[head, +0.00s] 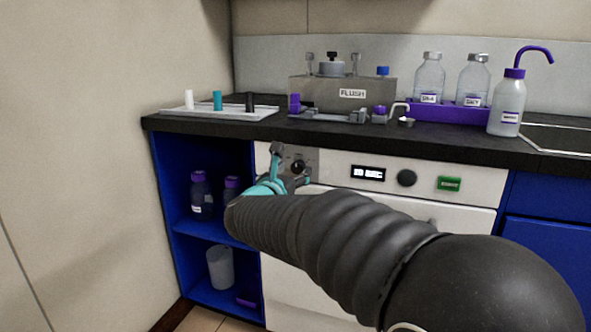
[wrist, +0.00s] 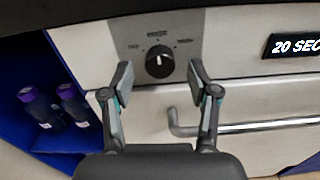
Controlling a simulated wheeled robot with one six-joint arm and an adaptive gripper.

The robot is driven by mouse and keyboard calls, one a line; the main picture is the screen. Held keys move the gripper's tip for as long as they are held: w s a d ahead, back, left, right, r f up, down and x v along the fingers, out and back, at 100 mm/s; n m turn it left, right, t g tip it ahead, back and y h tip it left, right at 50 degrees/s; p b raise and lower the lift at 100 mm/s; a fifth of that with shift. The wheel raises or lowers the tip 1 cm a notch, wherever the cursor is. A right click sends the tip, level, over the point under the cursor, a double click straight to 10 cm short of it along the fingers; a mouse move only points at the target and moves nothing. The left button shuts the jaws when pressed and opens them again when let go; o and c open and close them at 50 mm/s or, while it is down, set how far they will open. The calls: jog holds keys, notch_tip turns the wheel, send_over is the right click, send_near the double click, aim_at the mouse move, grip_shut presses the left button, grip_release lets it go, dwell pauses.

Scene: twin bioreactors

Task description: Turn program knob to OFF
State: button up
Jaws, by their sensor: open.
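The program knob (wrist: 159,63) is a round black dial on a grey panel (wrist: 187,24) with small labels above it. Its white pointer mark stands about straight up, towards the middle label. The lettering is too small to read surely. My gripper (wrist: 160,76) is open, with one finger on each side of the knob and a gap on both sides. In the head view, my gripper (head: 291,165) is at the same knob (head: 298,166), at the upper left of the white front. My arm hides part of that front.
A display (wrist: 293,44) reads 20 SEC. Right of it are a second black knob (head: 407,177) and a green button (head: 449,184). A handle bar (wrist: 250,127) runs below the program knob. The dark countertop (head: 450,144) overhangs above. A blue shelf (head: 205,239) with bottles stands left.

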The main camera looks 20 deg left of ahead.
jog(key=shift+w, duration=0.6)
grip_shut()
jog(key=shift+n, duration=0.3)
jog(key=n, duration=0.5)
jog(key=n+p, duration=0.1)
jog(key=n, duration=0.5)
jog(key=shift+a, duration=0.1)
jog(key=shift+n, duration=0.3)
